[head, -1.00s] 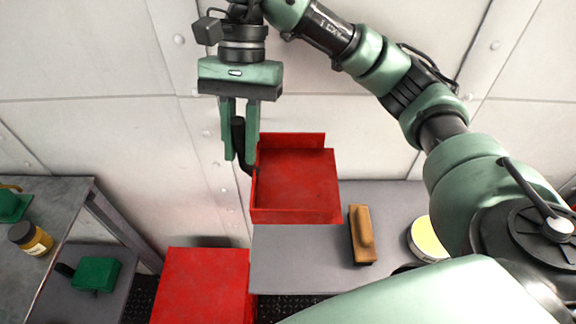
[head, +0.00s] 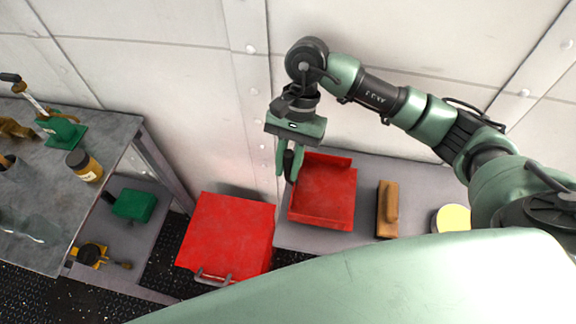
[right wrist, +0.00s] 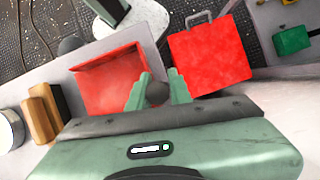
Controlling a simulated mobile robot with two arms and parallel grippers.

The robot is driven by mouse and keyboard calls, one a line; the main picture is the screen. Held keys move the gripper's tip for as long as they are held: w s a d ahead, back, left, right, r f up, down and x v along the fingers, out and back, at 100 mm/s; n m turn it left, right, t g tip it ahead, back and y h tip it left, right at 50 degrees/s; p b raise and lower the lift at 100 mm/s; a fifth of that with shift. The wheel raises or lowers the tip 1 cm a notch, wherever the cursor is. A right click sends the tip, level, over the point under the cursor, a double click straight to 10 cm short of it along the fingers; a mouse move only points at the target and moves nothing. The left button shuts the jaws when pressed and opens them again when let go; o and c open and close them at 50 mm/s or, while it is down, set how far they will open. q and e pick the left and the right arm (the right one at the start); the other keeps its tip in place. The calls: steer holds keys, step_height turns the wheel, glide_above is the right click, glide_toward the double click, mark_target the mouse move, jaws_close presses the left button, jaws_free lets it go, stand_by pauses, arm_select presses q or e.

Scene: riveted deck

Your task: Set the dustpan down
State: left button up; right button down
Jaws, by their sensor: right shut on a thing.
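The red dustpan (head: 323,196) is at the left end of a grey bench top in the head view, its open pan facing up. It also shows in the right wrist view (right wrist: 110,83). My right gripper (head: 289,174) is shut on the dustpan's dark handle at the pan's left side. In the right wrist view the fingers (right wrist: 158,92) close around the dark handle. The pan is low over the bench; I cannot tell whether it touches. My left gripper is not in view.
A wooden brush block (head: 387,209) and a yellow-topped tin (head: 452,218) stand right of the dustpan. A red box (head: 228,232) with a handle is close on the left. A metal table (head: 60,190) holds a jar (head: 84,166). A green block (head: 134,204) sits on a lower shelf.

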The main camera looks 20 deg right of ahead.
steer(key=shift+f, duration=0.85)
steer(key=shift+f, duration=0.15)
steer(key=c, duration=1.3)
jaws_free()
